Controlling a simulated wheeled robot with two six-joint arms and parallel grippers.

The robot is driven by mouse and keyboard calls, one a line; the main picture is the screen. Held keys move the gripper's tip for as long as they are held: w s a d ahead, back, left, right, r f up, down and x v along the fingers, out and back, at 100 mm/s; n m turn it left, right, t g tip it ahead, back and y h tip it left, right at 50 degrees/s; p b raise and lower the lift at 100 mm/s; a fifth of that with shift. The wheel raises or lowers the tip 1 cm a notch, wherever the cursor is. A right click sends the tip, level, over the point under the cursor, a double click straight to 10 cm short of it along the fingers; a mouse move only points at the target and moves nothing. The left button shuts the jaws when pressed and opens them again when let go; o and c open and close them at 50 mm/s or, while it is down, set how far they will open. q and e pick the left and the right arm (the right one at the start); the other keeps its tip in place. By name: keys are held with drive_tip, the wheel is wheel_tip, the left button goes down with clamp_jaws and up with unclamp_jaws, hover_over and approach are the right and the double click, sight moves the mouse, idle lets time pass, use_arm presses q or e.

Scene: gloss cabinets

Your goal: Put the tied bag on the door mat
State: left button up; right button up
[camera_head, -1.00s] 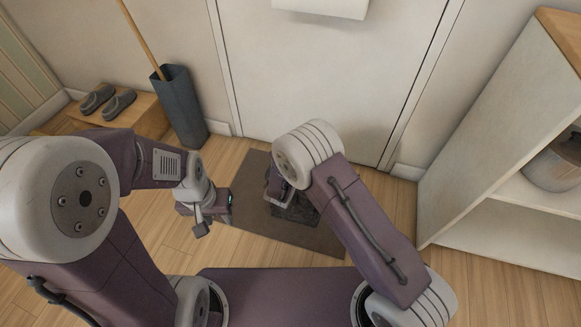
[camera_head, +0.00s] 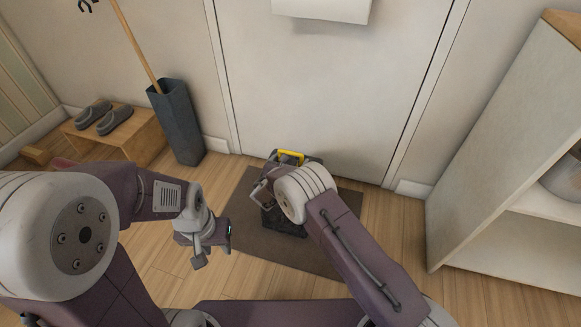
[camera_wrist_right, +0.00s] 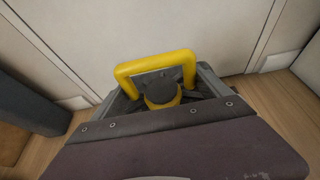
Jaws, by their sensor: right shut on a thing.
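The dark tied bag (camera_head: 284,223) shows in the head view over the brown door mat (camera_head: 325,258), partly hidden by my right arm. I cannot tell whether it touches the mat. My right gripper (camera_head: 280,170) is shut on it, with the fingertips mostly hidden. A yellow loop (camera_head: 290,156) shows at the gripper, on the door side. In the right wrist view, the yellow loop (camera_wrist_right: 155,64) arches around a small dark, rounded piece with yellow below it. My left gripper (camera_head: 212,248) is left of the mat, away from the bag; its finger opening is unclear.
The white door (camera_head: 315,90) stands behind the mat. A blue-grey umbrella stand (camera_head: 178,125) and a wooden bench (camera_head: 125,140) with grey slippers are at left. A pale shelf unit (camera_head: 490,165) stands at right. Bare wood floor lies between mat and shelf.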

drive_tip(key=shift+f, duration=0.6)
drive_tip(key=shift+r, duration=0.2)
drive_tip(key=o, duration=1.9)
drive_tip(key=shift+f, duration=0.1)
drive_tip(key=shift+s+a+r+p, duration=0.15)
drive_tip(key=shift+s+r+p, duration=0.05)
drive_tip(key=shift+p, duration=0.15)
drive_tip(key=p+v, duration=0.6)
drive_tip(key=v, duration=0.4)
drive_tip(key=shift+s+r, duration=0.25)
drive_tip(key=shift+s, duration=0.05)
use_arm(q)
wheel_tip(320, 180, up, 6)
drive_tip(key=shift+r+p, duration=0.15)
drive_tip(key=shift+p, duration=0.15)
use_arm(e)
drive_tip(key=shift+s+a, duration=0.15)
drive_tip(key=shift+s, duration=0.25)
